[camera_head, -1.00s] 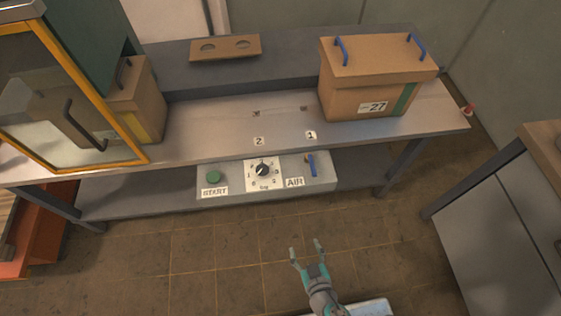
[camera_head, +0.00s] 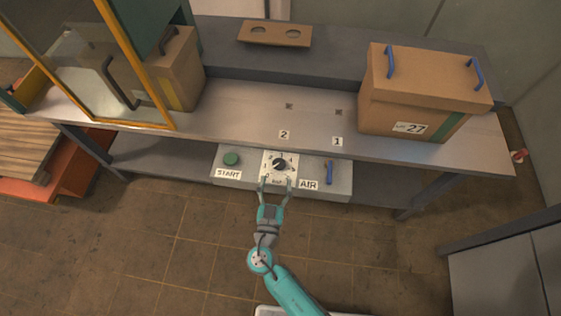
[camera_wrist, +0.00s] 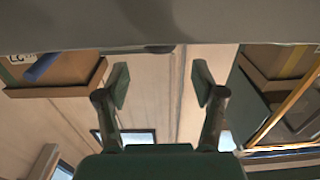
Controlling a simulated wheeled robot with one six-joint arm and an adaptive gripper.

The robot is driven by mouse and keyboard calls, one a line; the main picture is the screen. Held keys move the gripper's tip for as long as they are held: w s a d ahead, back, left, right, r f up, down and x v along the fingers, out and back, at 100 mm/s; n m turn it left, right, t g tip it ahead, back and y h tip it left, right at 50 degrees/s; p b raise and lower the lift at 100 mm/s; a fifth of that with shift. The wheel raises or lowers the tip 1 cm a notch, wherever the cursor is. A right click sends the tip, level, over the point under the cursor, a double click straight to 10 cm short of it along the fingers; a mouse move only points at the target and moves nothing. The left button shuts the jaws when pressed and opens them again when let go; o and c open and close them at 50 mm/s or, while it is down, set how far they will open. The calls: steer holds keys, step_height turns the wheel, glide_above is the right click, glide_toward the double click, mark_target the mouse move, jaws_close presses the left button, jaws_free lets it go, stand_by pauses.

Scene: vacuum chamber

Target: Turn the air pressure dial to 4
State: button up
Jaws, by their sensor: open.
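The air pressure dial (camera_head: 279,163) is a black knob on a white numbered plate, set in the grey control box (camera_head: 333,196) under the table edge. Its exact setting is too small to read. My gripper (camera_head: 276,181) is open, just in front of the lower part of the dial plate, with its two fingers apart and pointing at it. I cannot tell whether they touch the plate. In the wrist view my gripper (camera_wrist: 160,85) shows its two fingers spread with nothing between them; the dial cannot be made out clearly there.
A green START button (camera_head: 231,159) is left of the dial; a blue AIR lever (camera_head: 329,173) is right of it. The metal table (camera_head: 235,120) overhangs the box. A cardboard box (camera_head: 425,95) and glass-doored chamber (camera_head: 90,60) stand on top. Floor in front is clear.

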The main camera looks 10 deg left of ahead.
mark_target(278, 168)
steer(key=w, duration=0.7)
steer(key=shift+w+d, duration=0.1)
steer(key=shift+w, duration=0.15)
steer(key=c, duration=1.1)
